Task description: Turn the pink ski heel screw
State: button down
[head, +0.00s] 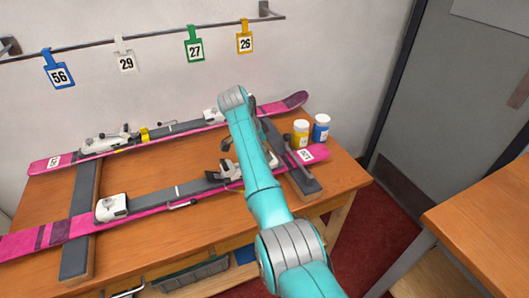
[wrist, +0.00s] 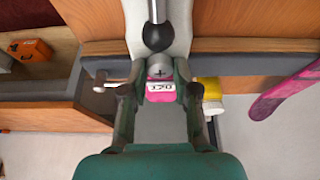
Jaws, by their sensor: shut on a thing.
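The pink ski (head: 160,212) lies nearest on the bench, with a white toe piece (head: 111,207) at its left. Its right part, with the heel binding, is partly behind my arm. In the wrist view the round grey heel screw (wrist: 159,71) with a cross slot shows between my fingertips. My gripper (wrist: 160,76) is shut on it from both sides. A dark ball on a metal rod (wrist: 157,34) lies just beyond the screw. A white label (wrist: 160,87) on pink shows just below it.
A second pink ski (head: 190,125) lies behind on the bench. A yellow jar (head: 301,133) and a blue jar (head: 321,128) stand at the right. Numbered tags hang on a wall rail (head: 150,37). A separate table (head: 495,215) stands at right.

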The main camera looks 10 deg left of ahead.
dwell(0.3)
jog(key=c, duration=0.9)
grip_release()
jog(key=shift+r, duration=0.1)
jog(key=v, duration=1.1)
jog(key=shift+a+r, duration=0.15)
jog(key=shift+r, duration=0.2)
jog(key=shift+s, duration=0.1)
